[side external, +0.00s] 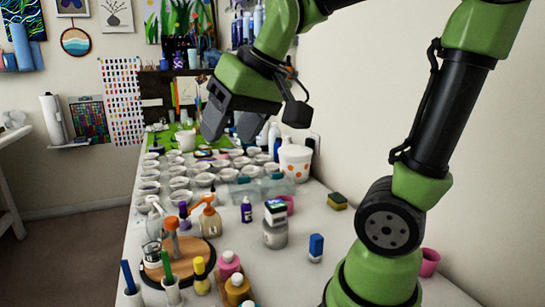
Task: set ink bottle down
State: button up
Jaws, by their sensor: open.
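My gripper (229,134) is open and empty, held high over the back half of the table, with its fingers pointing down. A small purple bottle with a pale label (246,210) stands upright on the table in front of the clear tray, well below and nearer the camera than my gripper. It looks like the ink bottle, but its label is too small to read. Nothing touches my gripper.
Many small white cups (180,183) fill the table's middle. A clear tray (262,190) and a white tub with orange dots (295,160) stand to the right.

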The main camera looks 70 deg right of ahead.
jog(key=s+a+f+t+y, duration=0.1)
jog(key=s+a, duration=0.3)
jog(key=s, duration=0.4)
jog(key=shift+a+f+n, duration=0.25)
jog(key=shift+f+n, duration=0.05)
jog(key=shift+f, duration=0.3)
